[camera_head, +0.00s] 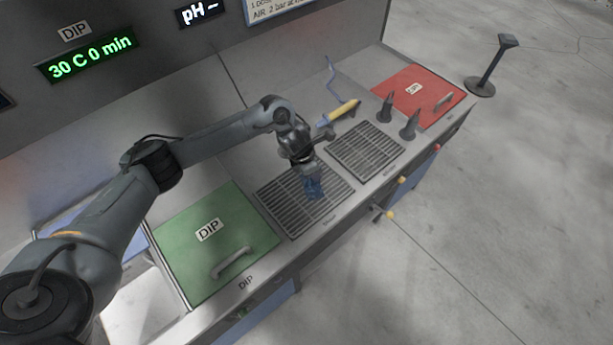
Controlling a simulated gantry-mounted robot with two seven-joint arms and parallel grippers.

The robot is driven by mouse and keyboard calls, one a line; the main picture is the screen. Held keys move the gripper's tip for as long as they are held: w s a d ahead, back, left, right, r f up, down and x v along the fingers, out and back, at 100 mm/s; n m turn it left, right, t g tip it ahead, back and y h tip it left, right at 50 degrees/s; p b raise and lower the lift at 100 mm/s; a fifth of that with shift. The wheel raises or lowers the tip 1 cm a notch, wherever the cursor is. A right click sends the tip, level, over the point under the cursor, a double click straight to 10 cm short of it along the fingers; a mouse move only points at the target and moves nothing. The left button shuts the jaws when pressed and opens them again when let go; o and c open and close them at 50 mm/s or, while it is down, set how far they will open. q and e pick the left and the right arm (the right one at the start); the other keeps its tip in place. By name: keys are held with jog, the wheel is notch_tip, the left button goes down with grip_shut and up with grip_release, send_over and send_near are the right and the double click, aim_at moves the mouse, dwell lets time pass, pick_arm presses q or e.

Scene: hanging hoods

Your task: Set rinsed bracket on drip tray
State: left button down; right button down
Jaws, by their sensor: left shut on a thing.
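My left gripper (307,175) reaches down over the left slatted metal tray (277,202) in the counter. It is shut on a small blue piece (314,190), which I take to be the bracket. The piece is at or just above the slats; I cannot tell whether it touches them. The finger tips are hard to make out. A second slatted tray (366,152) lies to the right and is bare. My right gripper is not in view.
A green DIP lid (206,262) with a handle is left of the slats. A yellow-handled spray tool (338,113) lies behind them. Two dark upright nozzles (409,126) and a red lid (418,88) stand to the right. Knobs (389,214) stick out in front.

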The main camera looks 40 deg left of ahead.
aim_at(312, 193)
pick_arm(q)
jog(key=a+f, duration=0.1)
jog(key=a, duration=0.2)
jog(key=shift+a+f, duration=0.1)
jog(key=shift+f, duration=0.3)
jog(key=shift+f+p, duration=0.35)
jog(key=shift+f, duration=1.7)
jog(key=shift+f, duration=0.15)
jog(key=c, duration=1.2)
grip_release()
